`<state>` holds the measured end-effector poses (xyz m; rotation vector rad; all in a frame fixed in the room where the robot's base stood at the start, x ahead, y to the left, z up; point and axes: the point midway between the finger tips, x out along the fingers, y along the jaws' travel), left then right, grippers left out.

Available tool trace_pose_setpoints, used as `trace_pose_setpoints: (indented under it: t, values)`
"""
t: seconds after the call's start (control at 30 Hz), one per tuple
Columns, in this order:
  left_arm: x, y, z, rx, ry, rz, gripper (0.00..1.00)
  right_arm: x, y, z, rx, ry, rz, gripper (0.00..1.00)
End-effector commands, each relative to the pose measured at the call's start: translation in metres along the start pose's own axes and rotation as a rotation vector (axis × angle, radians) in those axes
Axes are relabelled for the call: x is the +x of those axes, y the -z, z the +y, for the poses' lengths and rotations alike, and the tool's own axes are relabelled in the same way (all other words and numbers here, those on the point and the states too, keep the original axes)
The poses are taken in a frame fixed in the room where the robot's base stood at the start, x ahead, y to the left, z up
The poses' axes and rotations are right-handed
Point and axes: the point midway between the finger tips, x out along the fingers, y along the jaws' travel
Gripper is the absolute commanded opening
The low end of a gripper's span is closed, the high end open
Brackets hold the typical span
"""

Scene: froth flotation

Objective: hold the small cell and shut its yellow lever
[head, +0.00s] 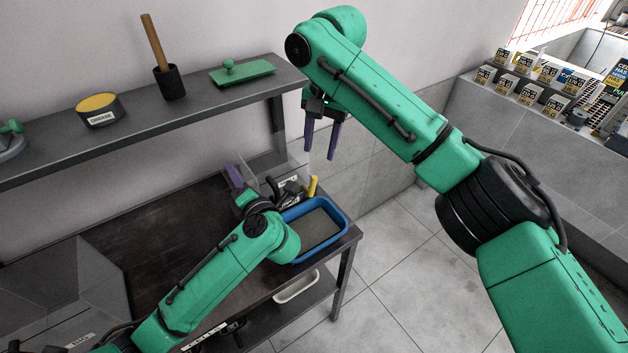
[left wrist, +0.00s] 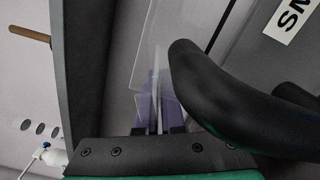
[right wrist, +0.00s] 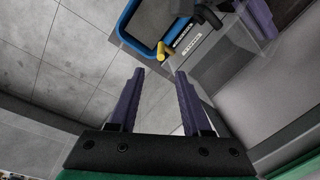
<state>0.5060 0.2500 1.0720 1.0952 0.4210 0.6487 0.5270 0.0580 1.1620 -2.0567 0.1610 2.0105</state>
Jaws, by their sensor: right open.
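The small cell (head: 287,187) is a clear-walled box with dark parts, at the back right of the bench. Its yellow lever (head: 313,187) sticks out on the right; it also shows in the right wrist view (right wrist: 164,50). My left gripper (head: 233,175) is at the cell's left side. In the left wrist view its purple fingers (left wrist: 157,108) are close together on a thin clear wall. A black rounded part hides some of the cell there. My right gripper (head: 320,152) is open and empty, above and apart from the lever; its fingers show in the right wrist view (right wrist: 158,75).
A blue tray (head: 345,217) of grey contents stands in front of the cell. Open floor lies right of the bench.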

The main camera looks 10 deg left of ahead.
Motion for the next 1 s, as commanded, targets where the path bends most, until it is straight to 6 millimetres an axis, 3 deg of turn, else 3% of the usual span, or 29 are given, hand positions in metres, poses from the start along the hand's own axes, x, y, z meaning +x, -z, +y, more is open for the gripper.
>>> trace_pose_setpoints:
  t: [0.43, 0.6, 0.8, 0.83, 0.93, 0.97, 1.0]
  values:
    - [0.0, -0.001, 0.0, -0.001, 0.0, -0.001, 0.0, 0.1, -0.001, 0.0, -0.001, 0.003, -0.007, 0.48]
    - [0.0, 0.0, 0.0, -0.001, 0.0, 0.0, 0.0, 0.116, -0.001, -0.001, -0.002, 0.006, -0.005, 0.48]
    - [0.0, 0.0, 0.0, -0.001, 0.0, 0.0, 0.0, 0.117, -0.001, -0.001, -0.003, 0.006, -0.005, 0.48]
    - [0.0, 0.0, 0.0, -0.001, 0.0, 0.0, 0.0, 0.117, -0.001, -0.001, -0.003, 0.006, -0.005, 0.45]
    - [0.0, 0.0, 0.0, -0.001, 0.0, 0.0, 0.0, 0.117, -0.001, -0.001, -0.003, 0.006, -0.005, 0.06]
    - [0.0, 0.0, 0.0, -0.001, 0.0, 0.0, 0.0, 0.117, -0.001, -0.001, -0.003, 0.006, -0.005, 0.0]
    - [0.0, 0.0, 0.0, -0.001, 0.0, 0.0, 0.0, 0.117, -0.001, -0.001, -0.003, 0.006, -0.005, 0.0]
